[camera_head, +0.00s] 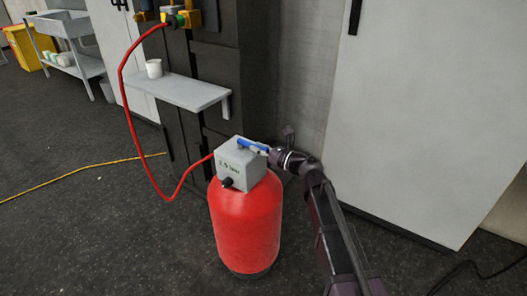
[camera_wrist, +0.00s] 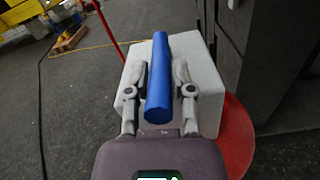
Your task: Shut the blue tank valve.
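A red tank (camera_head: 246,225) stands upright on the floor with a grey valve box (camera_head: 236,169) on top. A blue handle (camera_head: 251,145) lies along the top of the box, pointing toward my gripper (camera_head: 274,156) at its right end. In the wrist view, the blue handle (camera_wrist: 158,75) runs lengthwise between the two fingers of my gripper (camera_wrist: 160,80). The fingers are apart, one on each side of the handle, with narrow gaps visible. The grey box (camera_wrist: 204,88) is beyond them, and part of the red tank (camera_wrist: 236,135) shows at right.
A red hose (camera_head: 121,90) loops from the box up to a fitting on a dark cabinet. A grey shelf (camera_head: 190,92) with a white cup (camera_head: 153,68) is behind the tank. A pale cabinet (camera_head: 425,120) stands at right. A yellow cable (camera_head: 80,171) lies on open floor at left.

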